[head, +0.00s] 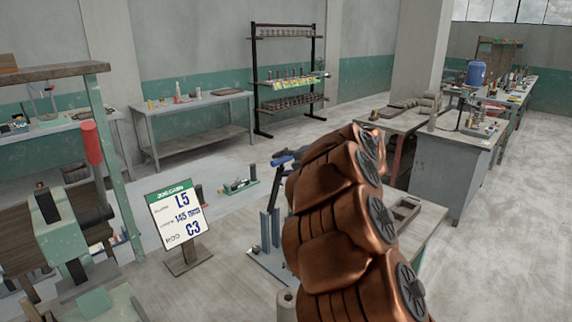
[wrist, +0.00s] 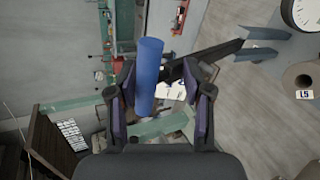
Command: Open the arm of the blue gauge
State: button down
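The blue gauge (head: 268,229) stands upright on a bench in the head view, partly hidden by my copper-coloured arm. Its blue handle (head: 283,160) shows at the top, beside my dark gripper, which is mostly hidden there. In the wrist view the blue handle (wrist: 148,75) lies between the two fingers of my gripper (wrist: 160,82), nearer the left finger. A gap shows on the right side, so the fingers are open; whether the left one touches cannot be told. A dark bar (wrist: 212,59) runs from behind the handle to the upper right.
A job card sign (head: 179,222) stands left of the gauge. A white dial (wrist: 304,12) and a hollow cylinder labelled L5 (wrist: 300,78) are at the right of the wrist view. A grey table (head: 195,103) and a black rack (head: 285,80) stand against the back wall.

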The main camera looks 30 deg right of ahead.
jog(key=c, duration=1.1)
grip_release()
jog(key=shift+w+a+f, duration=0.15)
jog(key=shift+a+f, duration=0.35)
jog(key=shift+f, duration=0.1)
jog(key=shift+s+d+r, duration=0.35)
jog(key=shift+d, duration=0.1)
jog(key=shift+c, duration=0.3)
jog(key=v, duration=1.1)
jog(key=shift+a, duration=0.3)
jog(key=shift+r, duration=0.2)
